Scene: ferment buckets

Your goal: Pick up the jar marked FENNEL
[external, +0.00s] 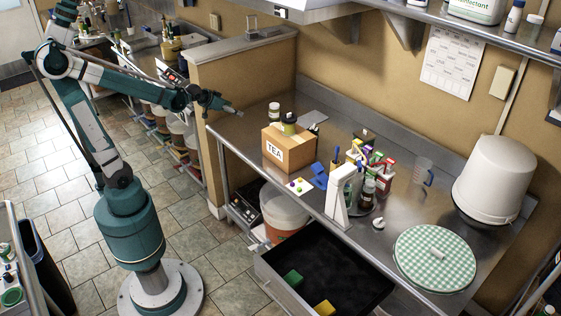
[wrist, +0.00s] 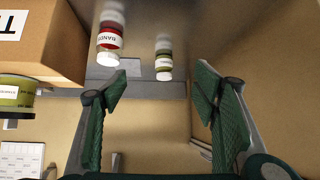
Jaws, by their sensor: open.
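No label that I can read says FENNEL. In the wrist view, one jar with an olive label (wrist: 163,60) stands beyond the space between my fingers, its lettering too small to read. A jar with a red label (wrist: 108,38) reading roughly "BANC..." is to its left. Another olive-labelled jar (wrist: 14,96) is cut off at the left edge. In the external view, a white-lidded jar (external: 273,112) and an olive jar (external: 290,124) stand behind the TEA box. My gripper (external: 236,110) is open and empty, left of these jars and apart from them; its fingers also show in the wrist view (wrist: 160,84).
The cardboard TEA box (external: 283,147) stands in front of the jars and fills the upper left of the wrist view (wrist: 60,40). A low partition wall (external: 240,62) rises behind my gripper. A crowded bottle group (external: 368,185) and a white bucket (external: 492,178) are farther right.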

